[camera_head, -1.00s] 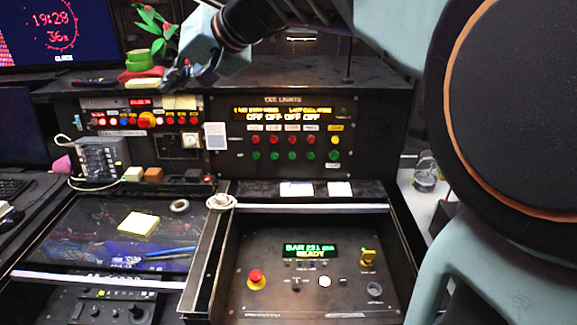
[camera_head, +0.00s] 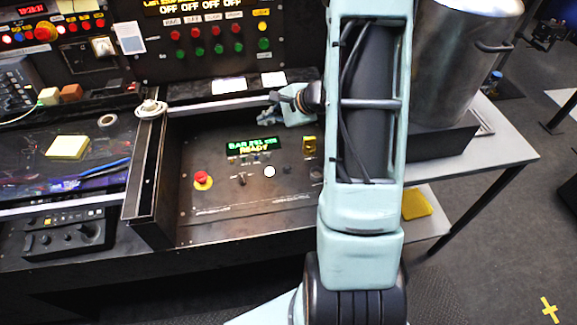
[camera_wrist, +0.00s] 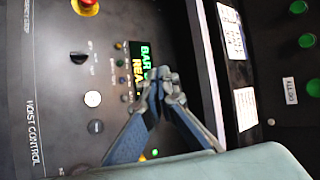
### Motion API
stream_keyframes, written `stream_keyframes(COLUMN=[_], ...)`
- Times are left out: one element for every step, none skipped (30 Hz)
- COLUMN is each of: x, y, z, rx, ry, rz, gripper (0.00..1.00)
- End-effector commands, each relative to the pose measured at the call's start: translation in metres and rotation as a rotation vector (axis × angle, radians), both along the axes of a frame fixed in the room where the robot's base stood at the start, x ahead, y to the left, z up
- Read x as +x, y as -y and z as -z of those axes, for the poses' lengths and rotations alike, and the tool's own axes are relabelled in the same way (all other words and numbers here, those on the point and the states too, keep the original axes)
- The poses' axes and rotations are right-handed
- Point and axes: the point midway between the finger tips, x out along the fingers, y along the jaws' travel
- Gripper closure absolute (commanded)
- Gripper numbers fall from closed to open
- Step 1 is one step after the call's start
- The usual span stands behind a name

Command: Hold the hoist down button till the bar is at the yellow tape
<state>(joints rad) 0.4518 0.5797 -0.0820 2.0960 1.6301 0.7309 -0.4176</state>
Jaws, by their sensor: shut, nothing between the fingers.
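The hoist control panel (camera_head: 230,205) is a dark slanted plate. Its lit display (camera_head: 252,146) reads a bar height, apparently 251 cm, and READY. Below it are a white round button (camera_head: 269,171) and a smaller dark button (camera_head: 287,169); the wrist view also shows the white button (camera_wrist: 93,99) and dark button (camera_wrist: 96,127). I cannot read which one is hoist down. My gripper (camera_head: 266,118) is shut and empty, above the panel's back edge. In the wrist view its fingertips (camera_wrist: 158,84) overlap the display (camera_wrist: 139,62), apart from the buttons. The bar is not in view.
The cue light panel (camera_head: 215,40) stands behind. A large metal pot (camera_head: 455,60) is at right. A yellow cross (camera_head: 549,309) marks the floor.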

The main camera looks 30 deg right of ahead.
Motion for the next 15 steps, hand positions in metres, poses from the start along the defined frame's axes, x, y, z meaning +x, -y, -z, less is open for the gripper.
stream_keyframes(x=[-0.015,-0.023,-0.031,-0.037,-0.042,-0.048,-0.051,-0.054,-0.057,-0.058,-0.059,-0.060,-0.060,-0.060,-0.060], y=[0.014,0.020,0.026,0.030,0.033,0.036,0.038,0.039,0.041,0.042,0.042,0.043,0.043,0.043,0.043], z=[0.019,0.027,0.036,0.042,0.047,0.052,0.056,0.059,0.061,0.062,0.063,0.064,0.064,0.064,0.064], rx=[0.044,0.065,0.091,0.108,0.123,0.140,0.152,0.160,0.168,0.172,0.175,0.177,0.178,0.178,0.178], ry=[-0.035,-0.051,-0.068,-0.081,-0.091,-0.101,-0.108,-0.114,-0.119,-0.122,-0.123,-0.125,-0.125,-0.125,-0.125], rz=[0.071,0.105,0.146,0.172,0.197,0.222,0.239,0.252,0.266,0.273,0.276,0.279,0.280,0.280,0.280], gripper=[1.00,1.00,1.00,1.00,1.00,1.00,1.00,1.00,1.00,1.00,1.00,1.00,1.00,1.00,1.00])
